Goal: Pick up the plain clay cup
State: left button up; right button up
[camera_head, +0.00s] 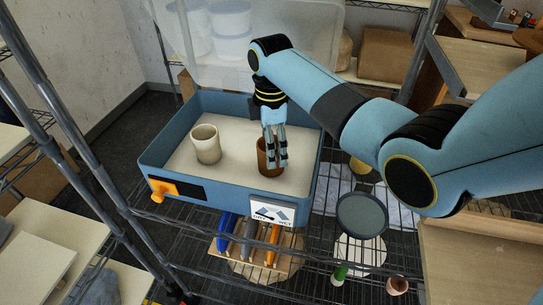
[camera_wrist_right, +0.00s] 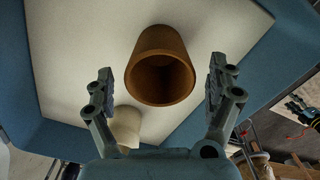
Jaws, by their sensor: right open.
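The plain clay cup (camera_head: 263,158) is brown and stands inside a blue bin on its pale floor, right of the middle. In the right wrist view the clay cup (camera_wrist_right: 160,45) shows its open mouth between my fingers, with a gap on each side. My right gripper (camera_head: 276,163) is open, pointing down at the cup, and its fingers hide part of the cup in the head view. I cannot tell how far the fingertips reach down beside it. My left gripper is not in view.
A cream cup (camera_head: 206,145) stands left of the clay cup in the blue bin (camera_head: 228,197). The bin has raised walls, an orange latch (camera_head: 157,191) and a clear lid (camera_head: 290,45) standing open behind. Wire shelf posts flank it. A round dark-topped item (camera_head: 362,215) sits at the right.

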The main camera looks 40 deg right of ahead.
jog(key=shift+f, duration=1.15)
jog(key=c, duration=1.4)
